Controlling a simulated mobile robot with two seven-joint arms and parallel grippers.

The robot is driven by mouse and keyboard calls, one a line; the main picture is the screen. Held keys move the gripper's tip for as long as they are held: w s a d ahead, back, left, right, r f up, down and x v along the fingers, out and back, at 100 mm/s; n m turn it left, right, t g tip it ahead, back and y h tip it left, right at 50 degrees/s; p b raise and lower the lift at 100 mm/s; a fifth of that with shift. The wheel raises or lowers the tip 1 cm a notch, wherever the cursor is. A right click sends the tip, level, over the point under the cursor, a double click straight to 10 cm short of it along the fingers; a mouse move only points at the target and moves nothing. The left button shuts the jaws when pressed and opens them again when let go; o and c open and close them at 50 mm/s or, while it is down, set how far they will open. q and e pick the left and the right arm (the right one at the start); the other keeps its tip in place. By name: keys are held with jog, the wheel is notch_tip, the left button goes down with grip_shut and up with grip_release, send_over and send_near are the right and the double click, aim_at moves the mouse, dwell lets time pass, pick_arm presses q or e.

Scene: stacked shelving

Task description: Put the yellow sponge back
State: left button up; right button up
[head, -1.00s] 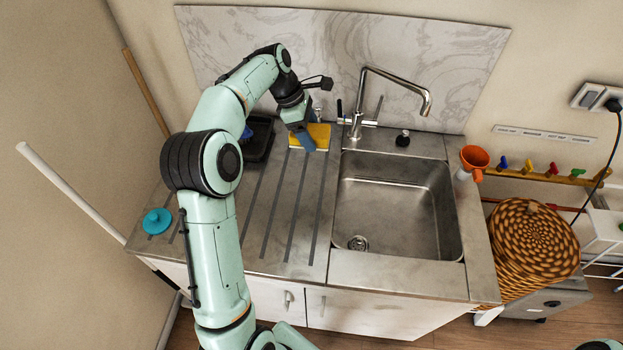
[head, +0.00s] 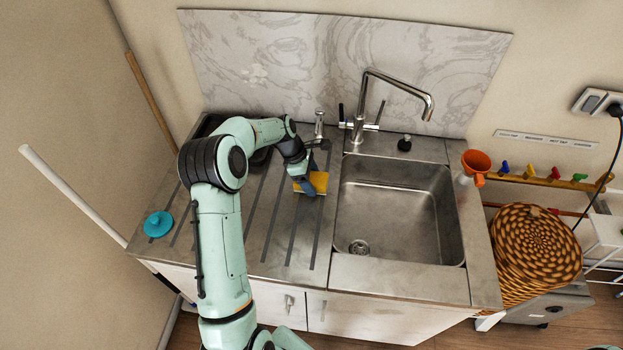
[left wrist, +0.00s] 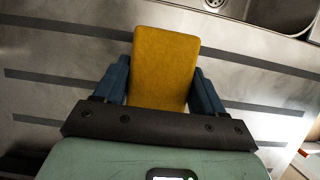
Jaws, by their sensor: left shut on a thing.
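The yellow sponge (head: 318,181) is over the ribbed drainboard, just left of the sink basin. My left gripper (head: 307,183) is shut on it. In the left wrist view the sponge (left wrist: 165,66) sits between the two blue fingers of my left gripper (left wrist: 163,88), its far end sticking out beyond them. I cannot tell whether the sponge touches the drainboard or hangs a little above it. My right gripper is not in view.
The steel sink basin (head: 395,205) has a tall tap (head: 362,105) behind it. A dark tray (head: 210,124) lies behind my left arm. A turquoise lid-like object (head: 158,224) is at the drainboard's left. The drainboard's front is clear.

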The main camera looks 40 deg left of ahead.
pick_arm(q)
jog(key=shift+f, duration=0.2)
jog(key=o, duration=0.9)
jog(key=shift+o, duration=0.2)
jog(key=v, duration=1.2)
jog(key=shift+r, duration=0.1)
